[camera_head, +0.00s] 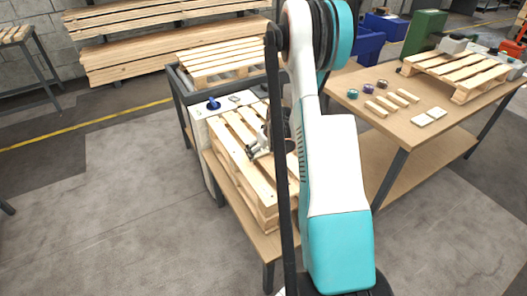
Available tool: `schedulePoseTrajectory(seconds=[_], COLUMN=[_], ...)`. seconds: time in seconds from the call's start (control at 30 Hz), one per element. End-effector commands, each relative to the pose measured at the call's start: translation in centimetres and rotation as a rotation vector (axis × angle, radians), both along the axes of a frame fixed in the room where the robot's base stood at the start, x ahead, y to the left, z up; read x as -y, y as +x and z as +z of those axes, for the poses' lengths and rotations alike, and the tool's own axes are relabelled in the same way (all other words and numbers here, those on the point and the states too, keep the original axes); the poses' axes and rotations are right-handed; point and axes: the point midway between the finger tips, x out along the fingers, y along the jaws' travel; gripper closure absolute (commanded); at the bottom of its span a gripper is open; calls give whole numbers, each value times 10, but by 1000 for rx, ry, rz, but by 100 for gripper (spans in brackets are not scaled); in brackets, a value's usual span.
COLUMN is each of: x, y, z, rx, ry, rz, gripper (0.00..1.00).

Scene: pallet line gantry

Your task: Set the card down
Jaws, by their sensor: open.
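Two flat white squares (429,116), which may be cards, lie near the front edge of the right wooden table (412,147). A small flat pale piece (234,98) lies beside a blue object on the white cabinet behind the pallet stack. I cannot tell which of these is the card. My gripper (254,153) is open, low over the slats of the stacked wooden pallets (237,161) on the front bench. I see no card between its fingers, but my arm hides part of it and of the stack.
Several wooden strips (392,103) and small round pieces (368,88) lie on the right table, with a pallet (463,72) at its far end. Another pallet (222,59) sits on the grey frame behind. The floor (120,205) at left is clear.

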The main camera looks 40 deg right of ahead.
Motion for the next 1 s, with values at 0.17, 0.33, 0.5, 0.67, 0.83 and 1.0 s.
schedulePoseTrajectory(seconds=[0.17, 0.33, 0.5, 0.67, 0.83, 1.0], x=[0, 0, -3, -5, -8, -9], y=[0, -2, -13, -26, -37, -43], z=[0, 9, 38, 70, 97, 111], rx=[0, 0, 0, 0, 0, 0], ry=[0, 0, 0, 0, 0, 0], rz=[0, 0, -1, -2, 0, 0], gripper=[0, 0, 0, 0, 0, 0])
